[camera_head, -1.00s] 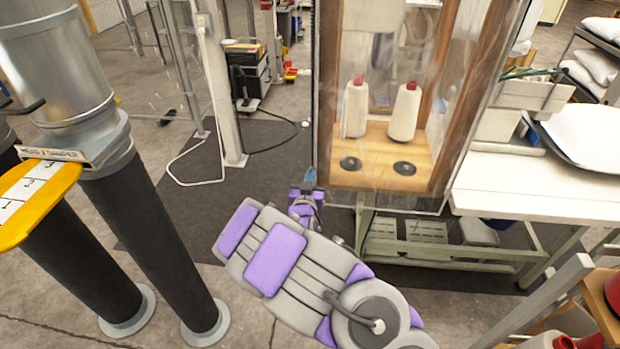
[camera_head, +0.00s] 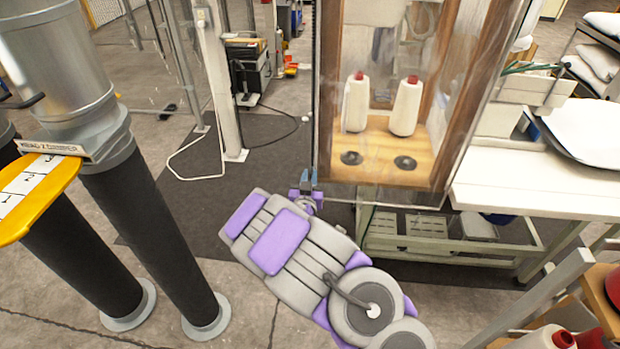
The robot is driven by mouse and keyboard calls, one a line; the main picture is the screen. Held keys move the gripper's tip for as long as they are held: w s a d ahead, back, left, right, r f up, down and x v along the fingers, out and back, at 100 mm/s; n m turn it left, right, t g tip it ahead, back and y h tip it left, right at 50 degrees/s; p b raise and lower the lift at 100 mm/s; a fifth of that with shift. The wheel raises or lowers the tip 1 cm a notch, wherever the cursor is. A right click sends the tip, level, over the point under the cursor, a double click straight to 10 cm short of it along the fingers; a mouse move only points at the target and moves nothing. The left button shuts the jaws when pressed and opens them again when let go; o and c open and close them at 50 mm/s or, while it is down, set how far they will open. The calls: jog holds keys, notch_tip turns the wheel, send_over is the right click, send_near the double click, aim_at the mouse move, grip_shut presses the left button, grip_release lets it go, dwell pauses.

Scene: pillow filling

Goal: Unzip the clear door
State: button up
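The clear door (camera_head: 455,105) is a transparent sheet over the front of a wooden cabinet. Two white thread cones, one of them a cone with a red top (camera_head: 405,107), show through it. A dark zipper line (camera_head: 316,95) runs down the door's left edge. My gripper (camera_head: 307,182) is at the lower end of that edge, by the cabinet's lower left corner. Its fingertips are small and partly hidden by my purple and grey arm. I cannot tell whether they hold the zipper pull, which I do not make out.
A white table (camera_head: 530,185) stands right of the cabinet, with a shelf rack (camera_head: 445,235) under the cabinet. A white post (camera_head: 222,90) with a cable and large black pipes (camera_head: 165,240) stand on the left. Dark floor mat lies between them.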

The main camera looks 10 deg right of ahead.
jog(key=shift+o, duration=0.9)
jog(key=shift+s, duration=0.1)
jog(key=p+v, duration=0.6)
jog(key=v, duration=1.1)
jog(key=shift+p, duration=0.35)
